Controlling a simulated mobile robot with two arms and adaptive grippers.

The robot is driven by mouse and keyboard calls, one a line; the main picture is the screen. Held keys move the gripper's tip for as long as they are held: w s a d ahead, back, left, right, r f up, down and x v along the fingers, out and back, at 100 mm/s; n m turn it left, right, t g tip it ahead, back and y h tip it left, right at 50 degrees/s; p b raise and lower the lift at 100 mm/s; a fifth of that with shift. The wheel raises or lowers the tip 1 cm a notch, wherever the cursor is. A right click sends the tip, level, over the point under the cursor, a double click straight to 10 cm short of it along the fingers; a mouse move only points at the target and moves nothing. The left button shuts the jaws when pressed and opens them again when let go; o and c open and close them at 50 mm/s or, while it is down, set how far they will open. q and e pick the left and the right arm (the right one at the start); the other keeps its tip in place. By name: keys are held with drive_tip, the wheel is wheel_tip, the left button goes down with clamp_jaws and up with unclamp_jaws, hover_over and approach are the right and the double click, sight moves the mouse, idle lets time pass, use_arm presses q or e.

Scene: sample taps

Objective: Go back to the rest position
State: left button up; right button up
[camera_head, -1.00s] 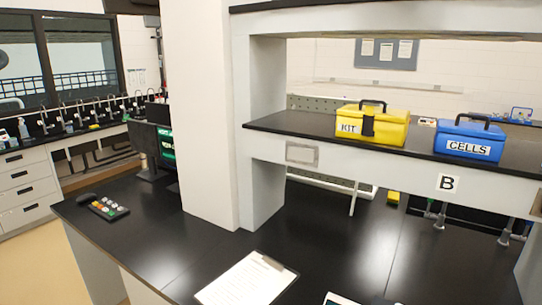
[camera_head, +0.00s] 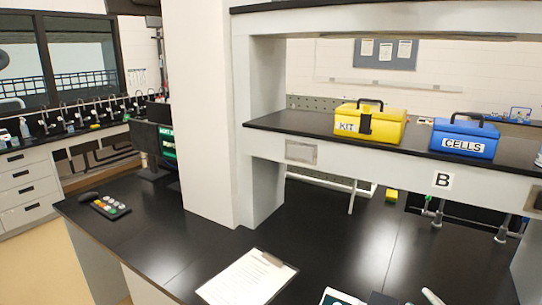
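Neither of my grippers clearly shows in the head view. A small pale piece (camera_head: 431,297) shows at the bottom edge, right of the middle; I cannot tell what it is. On the shelf (camera_head: 290,123) stand a yellow box labelled KIT (camera_head: 371,124) and a blue box labelled CELLS (camera_head: 465,138), both with their handles up.
A clipboard with paper (camera_head: 245,279) lies on the black bench (camera_head: 170,240). A tablet-like item (camera_head: 342,298) is cut by the bottom edge. A mouse (camera_head: 88,197), a pad with coloured buttons (camera_head: 110,208) and a monitor (camera_head: 160,145) stand left of the white column (camera_head: 195,110). Taps show beneath the shelf.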

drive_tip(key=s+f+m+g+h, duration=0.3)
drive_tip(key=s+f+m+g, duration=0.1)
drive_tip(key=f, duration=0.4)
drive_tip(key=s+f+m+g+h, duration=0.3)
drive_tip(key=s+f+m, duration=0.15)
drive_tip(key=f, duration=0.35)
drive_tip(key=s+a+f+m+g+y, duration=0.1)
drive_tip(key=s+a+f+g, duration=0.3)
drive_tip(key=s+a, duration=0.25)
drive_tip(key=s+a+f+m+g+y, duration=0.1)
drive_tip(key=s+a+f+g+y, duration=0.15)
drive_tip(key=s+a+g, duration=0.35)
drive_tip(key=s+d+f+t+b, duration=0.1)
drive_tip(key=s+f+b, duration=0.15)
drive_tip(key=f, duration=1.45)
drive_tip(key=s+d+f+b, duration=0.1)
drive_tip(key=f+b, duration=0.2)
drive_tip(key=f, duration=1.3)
use_arm(q)
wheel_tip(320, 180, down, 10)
drive_tip(key=b, duration=0.4)
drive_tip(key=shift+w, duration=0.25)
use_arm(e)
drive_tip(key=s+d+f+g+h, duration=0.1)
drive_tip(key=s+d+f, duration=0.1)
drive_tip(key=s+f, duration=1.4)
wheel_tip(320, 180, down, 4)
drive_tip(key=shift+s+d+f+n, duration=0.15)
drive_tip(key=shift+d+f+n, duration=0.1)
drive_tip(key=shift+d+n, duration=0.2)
